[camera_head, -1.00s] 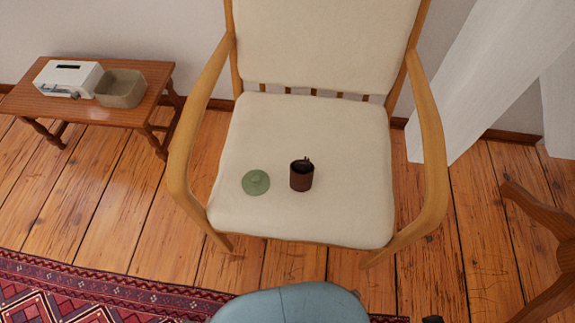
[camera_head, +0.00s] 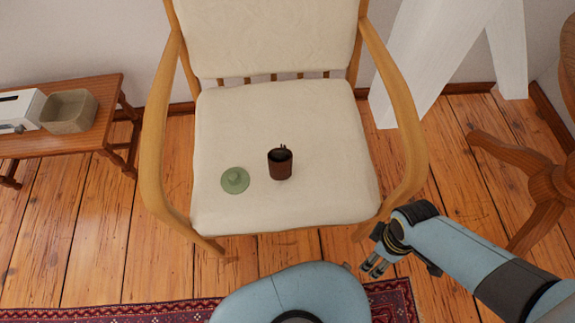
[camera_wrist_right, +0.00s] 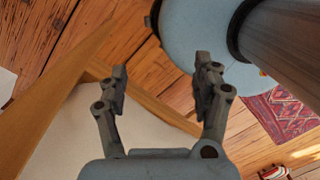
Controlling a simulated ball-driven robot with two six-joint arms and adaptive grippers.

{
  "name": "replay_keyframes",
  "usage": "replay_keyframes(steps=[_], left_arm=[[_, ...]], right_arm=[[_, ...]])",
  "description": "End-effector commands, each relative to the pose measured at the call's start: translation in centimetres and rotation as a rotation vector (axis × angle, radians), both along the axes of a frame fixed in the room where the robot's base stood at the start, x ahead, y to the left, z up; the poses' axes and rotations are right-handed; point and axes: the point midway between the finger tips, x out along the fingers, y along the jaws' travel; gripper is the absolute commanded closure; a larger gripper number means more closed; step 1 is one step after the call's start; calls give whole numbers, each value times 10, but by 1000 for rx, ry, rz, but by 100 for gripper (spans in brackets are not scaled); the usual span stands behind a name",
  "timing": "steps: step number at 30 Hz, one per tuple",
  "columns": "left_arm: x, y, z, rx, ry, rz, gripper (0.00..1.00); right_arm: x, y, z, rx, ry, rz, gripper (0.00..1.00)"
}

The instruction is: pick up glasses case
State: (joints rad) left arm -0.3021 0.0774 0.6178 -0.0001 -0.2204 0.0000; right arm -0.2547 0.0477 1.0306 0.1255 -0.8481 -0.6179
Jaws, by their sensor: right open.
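A small dark brown cup-shaped holder (camera_head: 280,164), with something thin sticking up at its rim, stands upright on the cream chair seat (camera_head: 300,110). It is the only thing here that could be the glasses case; I cannot tell for sure. My right gripper (camera_head: 374,266) is open and empty, in front of the chair's right front corner and well apart from the holder. In the right wrist view my open fingers (camera_wrist_right: 162,70) show over the wooden chair frame and floor; the holder is not seen there. My left gripper is not in view.
A green lid-like disc (camera_head: 235,180) lies left of the holder. Wooden armrests (camera_head: 160,130) flank the seat. A low table (camera_head: 85,138) at left bears a white box (camera_head: 20,108) and a stone-coloured bowl (camera_head: 68,110). A wooden pedestal leg (camera_head: 545,185) stands at right.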

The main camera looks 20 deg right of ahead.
Motion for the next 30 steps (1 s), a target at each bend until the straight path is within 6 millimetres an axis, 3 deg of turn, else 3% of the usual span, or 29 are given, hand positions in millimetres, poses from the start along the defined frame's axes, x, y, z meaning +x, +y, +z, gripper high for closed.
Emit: replay_keyframes(steps=[1, 4, 6, 9, 12, 16, 24, 30], left_arm=[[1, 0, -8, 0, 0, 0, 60], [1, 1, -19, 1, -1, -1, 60], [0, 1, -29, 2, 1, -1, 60], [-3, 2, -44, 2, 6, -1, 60], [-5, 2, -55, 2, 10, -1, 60], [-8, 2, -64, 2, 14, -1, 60], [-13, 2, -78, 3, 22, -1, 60], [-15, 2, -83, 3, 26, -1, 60]], right_arm=[[30, 12, 9, 32, -21, 47, 33], [89, 36, 42, 108, -65, 174, 33], [134, 57, 75, 165, -118, 276, 33], [190, 81, 127, 228, -215, 398, 33], [229, 95, 166, 253, -312, 436, 33], [256, 103, 179, 254, -380, 437, 33], [268, 117, 143, 253, -384, 436, 33], [272, 122, 128, 252, -385, 435, 33]])
